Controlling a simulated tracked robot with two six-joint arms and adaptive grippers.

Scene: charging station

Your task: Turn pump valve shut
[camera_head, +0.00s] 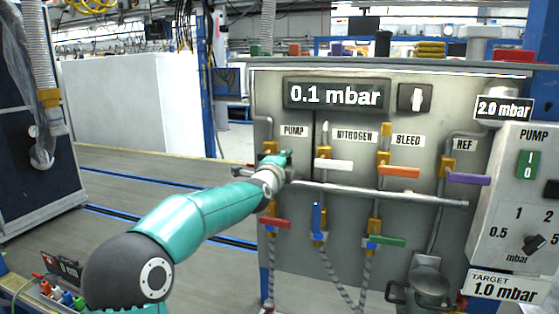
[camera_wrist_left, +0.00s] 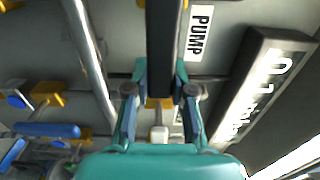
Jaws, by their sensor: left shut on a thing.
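The pump valve sits under the PUMP label (camera_head: 294,131) on the grey panel, with its yellow body (camera_head: 270,148) partly behind my left gripper (camera_head: 284,160). In the left wrist view, my left gripper (camera_wrist_left: 162,82) is shut on the dark handle (camera_wrist_left: 162,45) of the pump valve. My right gripper is not in view.
To the right are valves with white (camera_head: 333,165), orange (camera_head: 399,172) and purple (camera_head: 469,179) handles. Red (camera_head: 275,223), blue (camera_head: 316,218) and green (camera_head: 384,240) handles sit below. A horizontal pipe (camera_head: 380,193) crosses the panel close to my wrist. The display (camera_head: 336,95) reads 0.1 mbar.

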